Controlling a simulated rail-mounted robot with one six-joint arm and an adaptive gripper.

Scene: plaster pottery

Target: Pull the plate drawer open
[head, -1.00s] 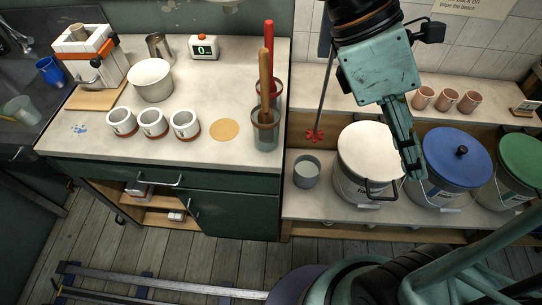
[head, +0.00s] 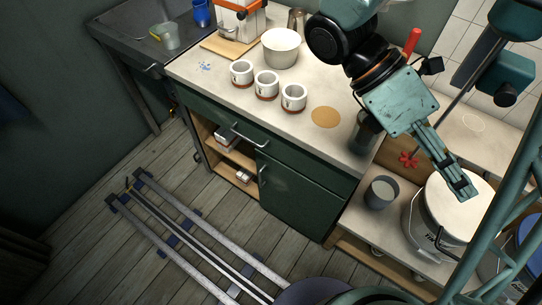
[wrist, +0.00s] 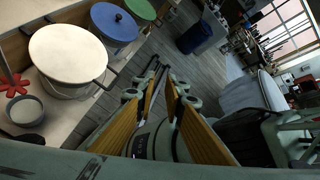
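The plate drawer is a wide dark green drawer front (head: 205,108) under the pale counter in the head view. It is shut, flush with the cabinet. Its bar-shaped metal handle (head: 249,136) faces the open floor. My gripper (head: 463,191) is far to the right of the handle, pointing down above the white bucket's lid. In the wrist view its two fingers (wrist: 163,72) stand apart with nothing between them. The drawer is not in the wrist view.
Three white cups (head: 267,85) and a bowl (head: 281,48) stand on the counter (head: 215,84). A cabinet door (head: 298,194) and open shelves lie below the drawer. The white bucket (head: 455,207) and grey pot (head: 381,193) stand right. Floor before the drawer is clear, with rails (head: 200,250) farther out.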

